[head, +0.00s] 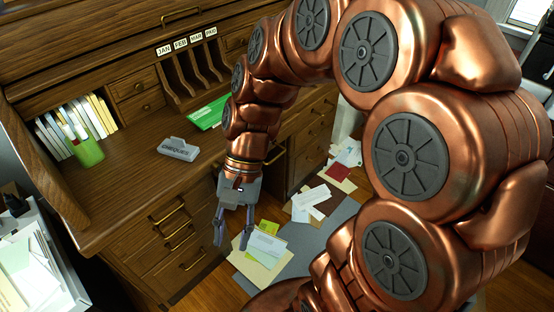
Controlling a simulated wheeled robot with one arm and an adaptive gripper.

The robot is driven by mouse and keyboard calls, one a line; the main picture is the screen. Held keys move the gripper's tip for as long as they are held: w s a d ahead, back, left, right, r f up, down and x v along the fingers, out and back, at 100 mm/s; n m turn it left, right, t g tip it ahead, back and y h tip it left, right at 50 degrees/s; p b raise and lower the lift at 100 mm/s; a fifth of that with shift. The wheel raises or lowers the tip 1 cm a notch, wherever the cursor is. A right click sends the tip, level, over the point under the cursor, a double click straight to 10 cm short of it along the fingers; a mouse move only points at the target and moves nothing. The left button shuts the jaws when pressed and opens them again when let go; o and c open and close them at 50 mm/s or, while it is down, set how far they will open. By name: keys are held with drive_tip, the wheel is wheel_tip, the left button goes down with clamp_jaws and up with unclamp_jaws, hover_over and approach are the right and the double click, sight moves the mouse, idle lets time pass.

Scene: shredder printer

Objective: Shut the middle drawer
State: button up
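The wooden roll-top desk has a stack of drawers with brass pulls below its left part. The middle drawer (170,244) is in this stack, between an upper drawer and a lower drawer. From this high angle I cannot tell clearly how far it stands out. My gripper (232,244) points down to the right of the stack, in front of the desk. Its two fingers are spread apart with nothing between them. It appears apart from the drawer fronts.
Papers and folders (264,246) lie on the floor below my gripper. A white unit with papers (35,262) stands at the lower left.

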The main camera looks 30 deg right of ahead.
drive_tip(key=w+d+f+m+t+y+b, duration=0.3)
drive_tip(key=w+d+f+m+y, duration=0.15)
drive_tip(key=w+m, duration=0.5)
drive_tip(key=w+d+f+m+t+y+b, duration=0.25)
drive_tip(key=w+m+y, duration=0.35)
drive_tip(key=w+m, duration=0.4)
drive_tip(key=m+t+h+b, duration=0.5)
drive_tip(key=m+t, duration=1)
drive_tip(key=m, duration=0.4)
approach(278, 156)
drive_tip(key=shift+g+y, duration=0.25)
drive_tip(key=shift+w+d+f+x, duration=0.1)
drive_tip(key=shift+x, duration=2.4)
drive_tip(key=shift+w+d+f+x, duration=0.1)
drive_tip(key=shift+d+x, duration=0.05)
drive_tip(key=shift+x, duration=2.4)
clamp_jaws()
